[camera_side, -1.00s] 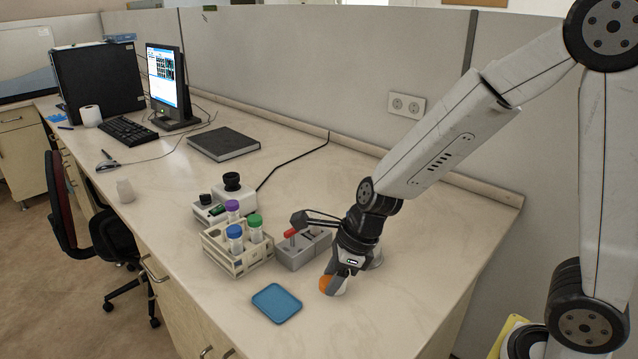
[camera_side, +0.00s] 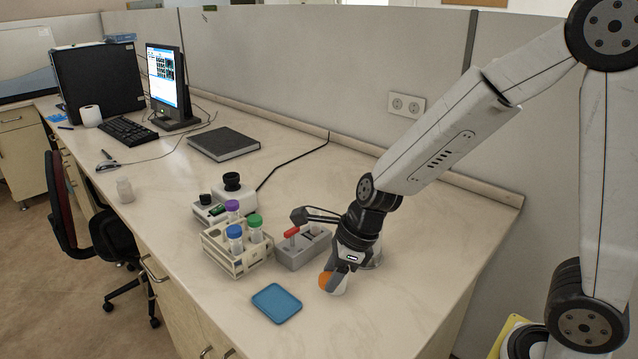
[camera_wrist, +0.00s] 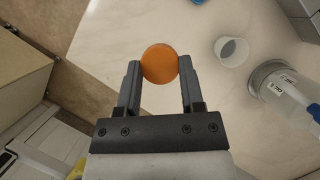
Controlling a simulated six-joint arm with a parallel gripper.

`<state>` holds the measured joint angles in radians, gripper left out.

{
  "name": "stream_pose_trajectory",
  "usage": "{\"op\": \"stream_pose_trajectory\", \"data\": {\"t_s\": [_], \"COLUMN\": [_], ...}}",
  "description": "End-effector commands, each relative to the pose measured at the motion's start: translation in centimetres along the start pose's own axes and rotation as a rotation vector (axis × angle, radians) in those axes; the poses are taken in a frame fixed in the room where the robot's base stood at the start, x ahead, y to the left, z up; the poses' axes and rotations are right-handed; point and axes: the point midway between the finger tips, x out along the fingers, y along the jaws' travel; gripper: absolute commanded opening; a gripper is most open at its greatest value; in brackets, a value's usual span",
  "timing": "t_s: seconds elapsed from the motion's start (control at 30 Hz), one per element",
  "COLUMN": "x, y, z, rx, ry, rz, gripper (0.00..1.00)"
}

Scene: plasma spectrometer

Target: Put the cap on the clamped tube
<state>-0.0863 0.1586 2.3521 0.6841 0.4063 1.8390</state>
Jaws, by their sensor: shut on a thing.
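The round orange cap (camera_wrist: 160,63) sits between the two fingertips of my gripper (camera_wrist: 160,70), which is shut on it. In the side view my gripper (camera_side: 337,277) points down low over the front right of the bench with the orange cap (camera_side: 325,281) at its tip. I cannot tell whether the cap touches the bench. A grey block (camera_side: 302,251) with a red-handled part stands left of my gripper. I cannot make out the clamped tube for certain; my gripper and arm may hide it.
A rack (camera_side: 238,262) holds tubes with purple, blue and green caps. A blue tray (camera_side: 276,303) lies in front. In the wrist view a small white cup (camera_wrist: 231,50) and a clear labelled vessel (camera_wrist: 268,80) stand right of the cap.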

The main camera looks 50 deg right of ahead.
Motion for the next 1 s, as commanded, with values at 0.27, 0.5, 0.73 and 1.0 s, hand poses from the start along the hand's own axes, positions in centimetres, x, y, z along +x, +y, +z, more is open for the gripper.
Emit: {"op": "stream_pose_trajectory", "data": {"t_s": [0.27, 0.5, 0.73, 1.0], "x": [-0.1, -0.6, -1.3, -2.4], "y": [-3.8, -9.1, -14.3, -20.5], "z": [2.2, 4.2, 5.3, 5.3], "rx": [0.001, -0.001, -0.003, -0.004], "ry": [-0.014, -0.025, -0.028, -0.020], "rz": [0.008, 0.014, 0.015, 0.010], "gripper": [0.00, 0.00, 0.00, 0.00]}}
